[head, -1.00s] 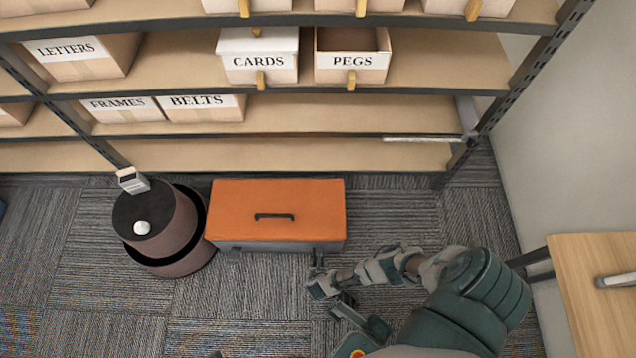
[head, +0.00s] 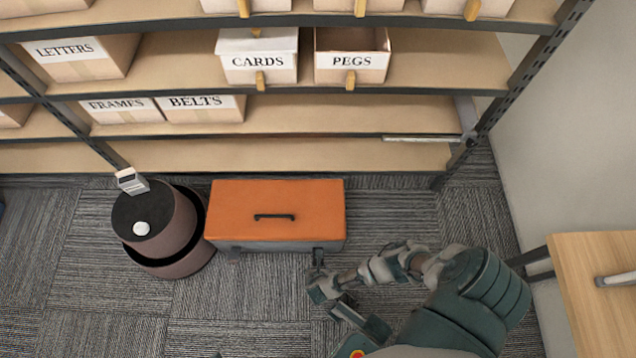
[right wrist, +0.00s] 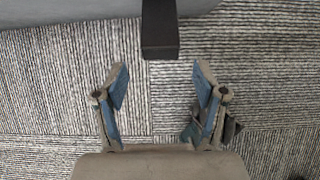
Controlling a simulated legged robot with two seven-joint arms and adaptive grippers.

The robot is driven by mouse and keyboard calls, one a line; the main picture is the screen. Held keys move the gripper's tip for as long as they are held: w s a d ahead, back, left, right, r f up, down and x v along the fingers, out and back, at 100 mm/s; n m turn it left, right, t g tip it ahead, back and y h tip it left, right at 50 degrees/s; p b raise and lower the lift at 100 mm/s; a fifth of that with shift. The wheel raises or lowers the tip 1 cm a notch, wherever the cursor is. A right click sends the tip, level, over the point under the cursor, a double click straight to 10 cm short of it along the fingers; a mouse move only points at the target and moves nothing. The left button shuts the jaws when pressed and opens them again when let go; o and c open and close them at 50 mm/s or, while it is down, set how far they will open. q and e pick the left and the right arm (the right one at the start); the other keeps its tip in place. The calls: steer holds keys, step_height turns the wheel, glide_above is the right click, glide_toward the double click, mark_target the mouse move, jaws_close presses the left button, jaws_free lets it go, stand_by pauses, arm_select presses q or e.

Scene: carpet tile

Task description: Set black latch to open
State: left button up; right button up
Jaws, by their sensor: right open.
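The toolbox (head: 275,205) has an orange lid with a black handle and a grey body; it stands on the carpet in front of the shelves. In the right wrist view, the black latch (right wrist: 159,30) juts from the grey toolbox front at the top middle. In the head view it is small and dark near the right end of the toolbox front (head: 318,253). My right gripper (right wrist: 160,75) is open and empty, its two fingers spread on either side of the latch's line, just short of it and not touching. My left gripper is out of view.
A dark round bin-like object (head: 150,225) with a small device on top stands left of the toolbox. Shelves (head: 290,155) with labelled boxes rise behind. A wooden table (head: 600,270) is at the right. Carpet in front of the toolbox is clear on the left.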

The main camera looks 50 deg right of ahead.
steer(key=v, duration=0.9)
steer(key=shift+s+a+r, duration=0.2)
steer(key=shift+r, duration=0.05)
